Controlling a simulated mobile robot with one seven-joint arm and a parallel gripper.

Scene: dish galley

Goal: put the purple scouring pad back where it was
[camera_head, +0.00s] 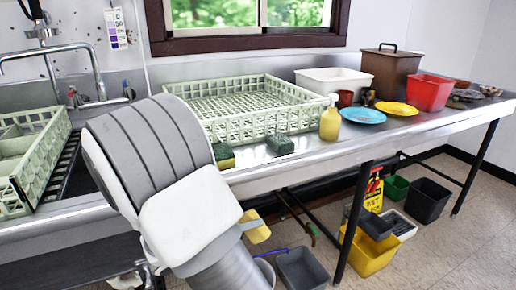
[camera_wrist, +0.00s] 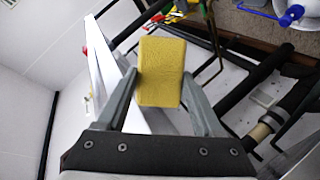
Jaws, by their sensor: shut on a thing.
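My gripper (camera_wrist: 161,78) is shut on a yellow sponge (camera_wrist: 161,70), one finger on each side of it, as the wrist view shows. In the head view a yellow block (camera_head: 256,229), which looks like this same sponge, shows past my arm, below the counter's front edge. My gripper's fingers are hidden there. No purple face is visible on the held sponge, and I see no purple scouring pad in either view. A yellow and green sponge (camera_head: 223,157) and a dark green pad (camera_head: 280,145) lie near the counter's front edge.
On the steel counter (camera_head: 310,160) stand a pale green dish rack (camera_head: 260,125), a yellow bottle (camera_head: 330,122), a blue plate (camera_head: 362,116), a yellow plate (camera_head: 397,108) and a red tub (camera_head: 429,92). Below are table legs, a yellow bucket (camera_head: 368,255) and a grey bin (camera_head: 302,270).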

